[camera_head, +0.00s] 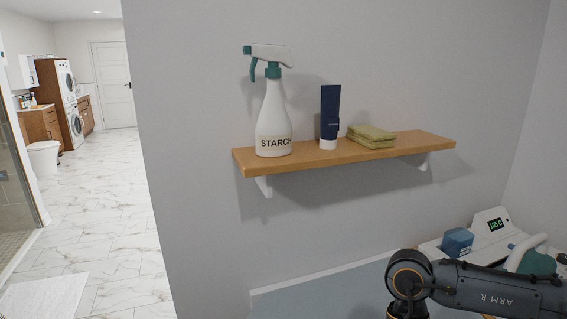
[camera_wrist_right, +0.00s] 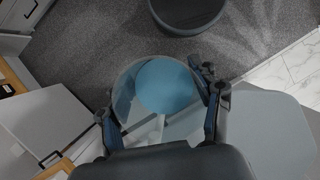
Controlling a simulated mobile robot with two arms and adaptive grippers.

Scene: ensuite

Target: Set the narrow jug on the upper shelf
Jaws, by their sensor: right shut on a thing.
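The wooden shelf (camera_head: 350,153) is fixed to the grey wall on white brackets. It is the only shelf I see in the head view. My right gripper (camera_wrist_right: 158,102) shows in the right wrist view, shut on a round, clear vessel with a blue area, which looks like the narrow jug (camera_wrist_right: 165,85). One finger is on each side of it. Its full shape and height cannot be told from this angle. In the head view my right arm comes in at the lower right, below the shelf, and its gripper is out of frame. My left gripper is not in view.
The shelf's right end is bare. Below right are a blue block (camera_head: 457,241) and an appliance with a display (camera_head: 494,225). A dark bin (camera_wrist_right: 187,14) stands on carpet.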

